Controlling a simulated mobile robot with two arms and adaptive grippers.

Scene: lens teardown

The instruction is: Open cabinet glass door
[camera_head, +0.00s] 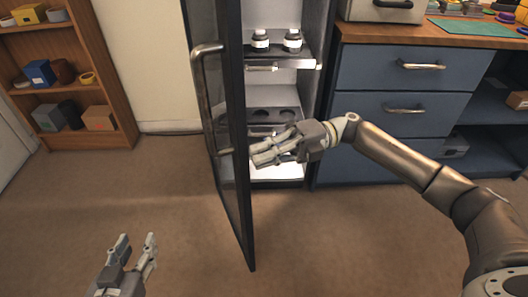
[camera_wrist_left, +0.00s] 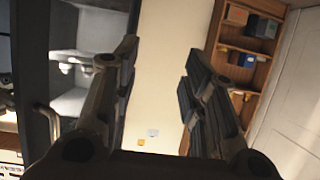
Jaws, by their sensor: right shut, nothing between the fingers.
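The cabinet's dark-framed glass door (camera_head: 240,150) stands swung open toward me in the head view. Its long metal handle (camera_head: 201,100) is on the left, outer face. The cabinet (camera_head: 318,30) behind it is lit inside. My right gripper (camera_head: 256,152) is shut and empty, at the inner side of the door near its edge; I cannot tell whether it touches the door. My left gripper (camera_head: 137,240) is open and empty, low at the left, apart from the door. Its open fingers also show in the left wrist view (camera_wrist_left: 158,75).
Blue drawers (camera_head: 405,75) under a wooden counter (camera_head: 450,40) stand to the right. A wooden bookshelf (camera_head: 100,60) with boxes stands at the left. The brown floor (camera_head: 180,210) in front is clear.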

